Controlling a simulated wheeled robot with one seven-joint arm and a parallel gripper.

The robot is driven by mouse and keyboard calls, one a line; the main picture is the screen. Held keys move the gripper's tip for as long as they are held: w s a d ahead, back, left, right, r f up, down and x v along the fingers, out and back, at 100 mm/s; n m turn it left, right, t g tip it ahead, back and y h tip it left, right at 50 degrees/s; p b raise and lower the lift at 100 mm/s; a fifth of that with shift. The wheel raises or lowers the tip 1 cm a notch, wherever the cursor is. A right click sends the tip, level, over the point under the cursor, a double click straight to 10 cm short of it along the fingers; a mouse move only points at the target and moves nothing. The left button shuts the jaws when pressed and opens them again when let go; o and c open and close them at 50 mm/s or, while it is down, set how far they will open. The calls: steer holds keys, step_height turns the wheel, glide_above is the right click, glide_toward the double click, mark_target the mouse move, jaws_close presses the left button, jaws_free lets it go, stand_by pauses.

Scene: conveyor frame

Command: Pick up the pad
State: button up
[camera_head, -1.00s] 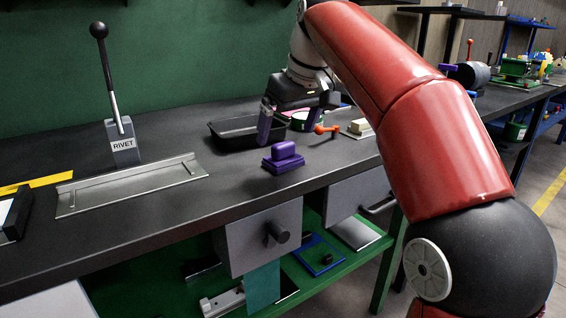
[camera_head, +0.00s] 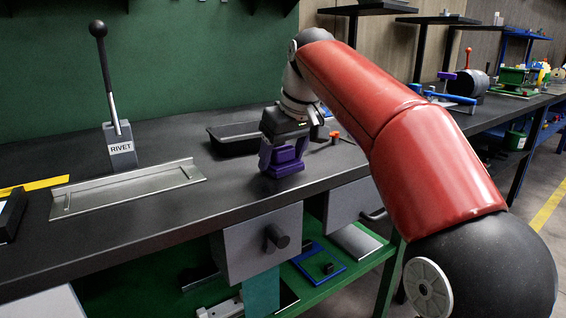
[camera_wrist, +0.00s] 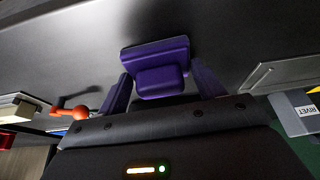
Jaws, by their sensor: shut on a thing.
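The pad is a purple block with a raised grip on a wider base (camera_head: 284,163). It sits on the dark bench top near the front edge. In the wrist view the pad (camera_wrist: 157,68) lies between my two purple fingers. My gripper (camera_head: 283,157) is over the pad and shut on it, one finger on each side of the grip. In the head view the fingers partly hide the pad. The pad looks level, and its base appears to be at the bench surface; I cannot tell whether it touches.
A black tray (camera_head: 232,141) stands just behind and left of my gripper. A metal plate (camera_head: 130,188) and the RIVET lever (camera_head: 121,146) are to the left. An orange-handled part (camera_wrist: 68,112) is close by on the right in the head view. Bare bench lies left of the pad.

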steer(key=shift+c, duration=0.7)
steer(key=shift+r, duration=0.1)
